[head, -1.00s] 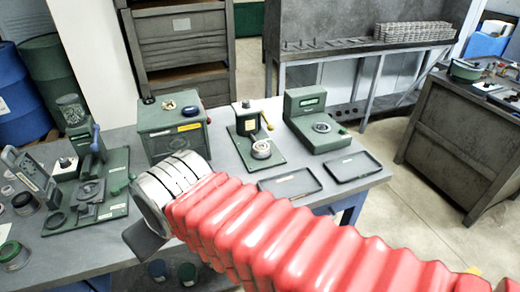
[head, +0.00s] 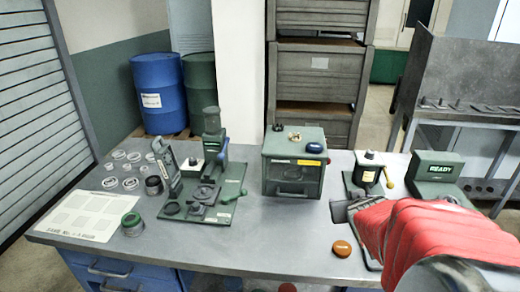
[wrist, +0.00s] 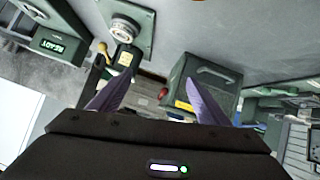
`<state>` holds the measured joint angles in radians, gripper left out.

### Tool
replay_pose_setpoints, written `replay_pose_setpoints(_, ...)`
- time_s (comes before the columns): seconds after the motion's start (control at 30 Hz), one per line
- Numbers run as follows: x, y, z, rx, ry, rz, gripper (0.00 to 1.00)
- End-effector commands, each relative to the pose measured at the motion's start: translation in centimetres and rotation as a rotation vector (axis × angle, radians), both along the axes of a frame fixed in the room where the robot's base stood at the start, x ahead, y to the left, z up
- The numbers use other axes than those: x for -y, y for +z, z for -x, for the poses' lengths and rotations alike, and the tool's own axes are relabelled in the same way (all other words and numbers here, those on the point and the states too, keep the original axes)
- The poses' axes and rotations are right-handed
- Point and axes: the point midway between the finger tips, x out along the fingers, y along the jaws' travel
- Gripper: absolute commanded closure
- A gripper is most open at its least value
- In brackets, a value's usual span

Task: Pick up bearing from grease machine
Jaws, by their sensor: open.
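The green grease machine (head: 368,172), with a yellow handle, stands on the right part of the bench in the head view. My red-sleeved arm covers its front there, and the bearing is hidden. In the wrist view, which is turned over, the grease machine (wrist: 124,58) shows at the upper left. A pale round bearing (wrist: 122,29) sits on its green base. My gripper (wrist: 155,92) is open, with two purple fingers spread apart and nothing between them. The bearing lies beyond the fingertips, above them in the picture, apart from them.
A green box machine (head: 293,165) stands left of the grease machine. The machine reading READY (head: 437,170) stands to its right. A press station (head: 208,185) and several rings (head: 130,183) are on the left. An orange cap (head: 342,248) lies near the front edge. The bench (head: 265,230) is bare mid-front.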

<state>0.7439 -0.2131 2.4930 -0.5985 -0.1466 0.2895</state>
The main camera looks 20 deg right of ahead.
Motion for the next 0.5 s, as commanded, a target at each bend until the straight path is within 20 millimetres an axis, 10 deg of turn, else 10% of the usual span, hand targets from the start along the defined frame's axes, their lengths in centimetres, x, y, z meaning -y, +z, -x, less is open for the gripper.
replay_pose_setpoints(0.5,10.1,-5.2,5.3,0.221,-0.019,-0.02,0.3)
